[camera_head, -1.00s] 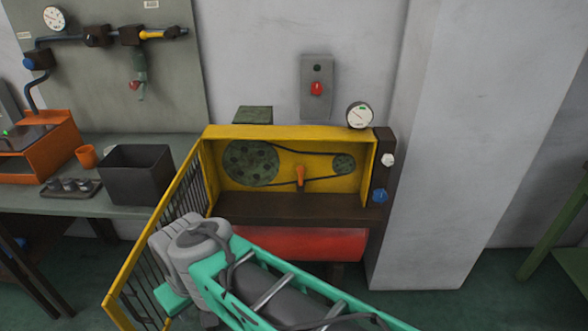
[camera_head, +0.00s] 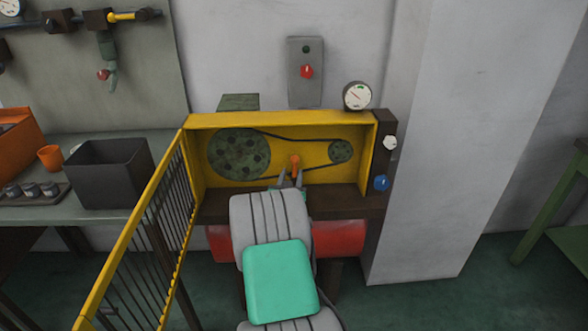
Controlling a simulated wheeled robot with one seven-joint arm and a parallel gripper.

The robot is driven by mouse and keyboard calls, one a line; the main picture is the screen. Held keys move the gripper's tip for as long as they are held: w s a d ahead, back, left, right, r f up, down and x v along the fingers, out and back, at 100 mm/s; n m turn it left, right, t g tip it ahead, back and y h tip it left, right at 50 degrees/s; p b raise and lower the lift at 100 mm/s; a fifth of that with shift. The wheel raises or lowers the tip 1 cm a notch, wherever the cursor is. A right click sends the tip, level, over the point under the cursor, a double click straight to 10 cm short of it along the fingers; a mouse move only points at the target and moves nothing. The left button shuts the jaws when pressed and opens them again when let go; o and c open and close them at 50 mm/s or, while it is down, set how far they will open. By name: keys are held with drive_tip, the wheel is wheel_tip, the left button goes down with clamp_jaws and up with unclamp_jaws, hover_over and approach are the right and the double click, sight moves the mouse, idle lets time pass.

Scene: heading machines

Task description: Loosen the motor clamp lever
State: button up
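The orange clamp lever (camera_head: 295,161) stands upright inside the yellow machine housing (camera_head: 278,119), between the large green pulley (camera_head: 238,154) and the small pulley (camera_head: 341,151). A dark belt (camera_head: 292,137) runs around both pulleys. My gripper (camera_head: 290,177) is in the housing opening at the lever's lower part. Its two grey fingertips show apart, close to the lever, and look open. I cannot tell whether they touch it. My arm hides the gripper's body and part of the ledge; the lever's lower end is hard to see.
The yellow barred guard (camera_head: 140,235) stands swung open at the left. A pressure gauge (camera_head: 357,96) sits on the housing's top right. A blue knob (camera_head: 381,183) and a white knob (camera_head: 390,143) are on the right post. A bench with a dark bin (camera_head: 110,175) is at left.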

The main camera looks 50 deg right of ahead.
sight(294, 164)
drive_tip(key=x, duration=0.6)
drive_tip(key=shift+w+d+r, duration=0.1)
drive_tip(key=shift+w+d, duration=0.1)
drive_tip(key=shift+d, duration=0.1)
drive_tip(key=shift+c, duration=0.2)
clamp_jaws()
idle(0.8)
